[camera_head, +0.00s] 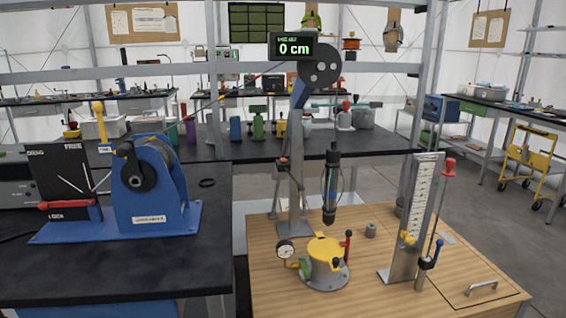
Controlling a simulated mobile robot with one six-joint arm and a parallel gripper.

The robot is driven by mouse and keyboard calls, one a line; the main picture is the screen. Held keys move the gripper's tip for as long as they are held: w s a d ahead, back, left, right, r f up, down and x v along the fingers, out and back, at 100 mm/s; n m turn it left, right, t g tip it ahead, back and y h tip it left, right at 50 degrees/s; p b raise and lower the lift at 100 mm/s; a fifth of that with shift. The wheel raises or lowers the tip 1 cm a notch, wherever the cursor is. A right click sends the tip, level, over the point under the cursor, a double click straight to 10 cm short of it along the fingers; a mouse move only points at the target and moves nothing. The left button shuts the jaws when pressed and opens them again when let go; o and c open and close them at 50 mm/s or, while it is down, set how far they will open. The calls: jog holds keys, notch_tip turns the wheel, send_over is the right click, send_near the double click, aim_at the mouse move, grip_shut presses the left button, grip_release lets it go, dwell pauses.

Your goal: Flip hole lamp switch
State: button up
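No part marked as a hole lamp or its switch can be made out in the head view. A silver round device with a yellow top (325,252) stands on the wooden table, with a small red-topped lever (347,246) beside it. A dark cylinder (331,185) hangs upright above it, apart from the yellow top. A grey post carries a pulley (320,68) and a display (293,47) reading 0 cm. My gripper is not in view.
A blue winch (152,190) and a black panel with a red bar (66,185) stand on the black bench at left. A scale plate (418,215) with red and blue handles stands at the table's right. A yellow cart (533,155) stands far right on open floor.

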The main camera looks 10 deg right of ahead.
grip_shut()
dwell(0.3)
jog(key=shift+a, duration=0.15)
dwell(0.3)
